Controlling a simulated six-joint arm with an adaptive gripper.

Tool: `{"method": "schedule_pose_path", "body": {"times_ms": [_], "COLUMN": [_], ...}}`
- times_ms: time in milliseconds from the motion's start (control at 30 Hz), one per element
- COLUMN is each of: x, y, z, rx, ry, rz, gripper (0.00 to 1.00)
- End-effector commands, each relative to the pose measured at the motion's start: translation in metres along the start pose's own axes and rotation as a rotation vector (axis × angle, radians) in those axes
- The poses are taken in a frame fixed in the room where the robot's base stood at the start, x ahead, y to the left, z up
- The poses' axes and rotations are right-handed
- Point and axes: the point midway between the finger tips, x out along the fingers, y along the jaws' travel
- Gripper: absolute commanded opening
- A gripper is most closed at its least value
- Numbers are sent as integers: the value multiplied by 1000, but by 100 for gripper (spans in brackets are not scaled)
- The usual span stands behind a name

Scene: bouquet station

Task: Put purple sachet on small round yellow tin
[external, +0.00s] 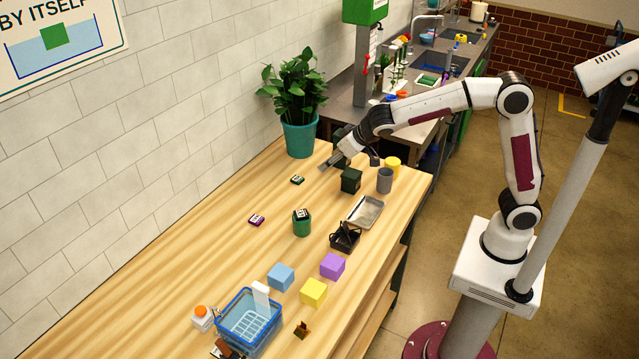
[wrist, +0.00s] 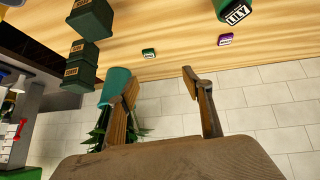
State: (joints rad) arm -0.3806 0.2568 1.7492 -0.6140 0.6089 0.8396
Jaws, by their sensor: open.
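The purple sachet (external: 256,220) lies flat on the wooden table, left of the green tin. It also shows near the top of the wrist view (wrist: 226,41). My gripper (external: 328,164) is open and empty above the far part of the table, away from both the sachet and the yellow tin. Its two spread fingers (wrist: 160,85) show in the wrist view with nothing between them.
A green sachet (external: 297,180) lies near my gripper. Dark green boxes (external: 350,181), a grey cup (external: 384,181), a metal tray (external: 366,212) and a green tin (external: 302,227) with a sachet on top stand nearby. A potted plant (external: 300,135) stands by the wall.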

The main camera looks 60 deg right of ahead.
Motion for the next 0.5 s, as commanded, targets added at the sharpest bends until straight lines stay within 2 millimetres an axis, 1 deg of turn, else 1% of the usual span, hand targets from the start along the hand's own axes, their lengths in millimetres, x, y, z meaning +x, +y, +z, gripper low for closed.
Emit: {"method": "schedule_pose_path", "body": {"times_ms": [33, 267, 500], "x": [10, 49, 89], "y": [-12, -62, -118], "z": [-2, -12, -12], "rx": [-5, -11, -20], "ry": [4, 35, 65], "rz": [-5, -30, -64], "gripper": [50, 50, 50]}}
